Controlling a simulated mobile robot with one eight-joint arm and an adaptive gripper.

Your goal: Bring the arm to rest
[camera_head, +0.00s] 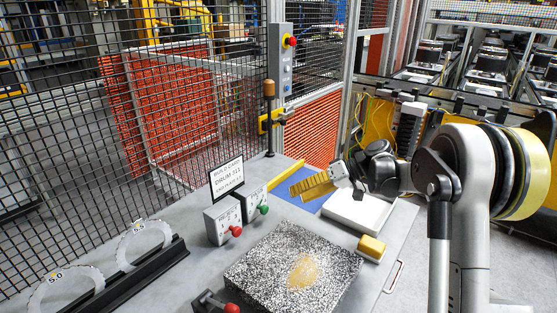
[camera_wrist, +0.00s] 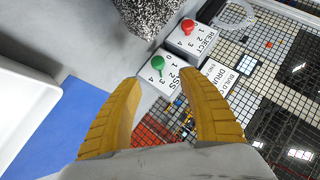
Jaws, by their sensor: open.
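My gripper (camera_head: 312,186) hangs over the blue mat at the back right of the grey bench, at the end of my arm, which reaches in from the right. In the wrist view its two yellow fingers (camera_wrist: 158,112) stand wide apart with nothing between them. Beyond the fingertips, in that view, is the pass counter box with a green knob (camera_wrist: 160,68). No part of the gripper appears to touch anything.
A speckled block (camera_head: 262,272), a white tray (camera_head: 357,213), a yellow block (camera_head: 371,248) and counter boxes (camera_head: 224,221) stand on the bench. A build card (camera_head: 228,175) stands behind them. Two rings (camera_head: 143,242) sit in a black rack at left. Mesh fence (camera_head: 60,130) closes the back.

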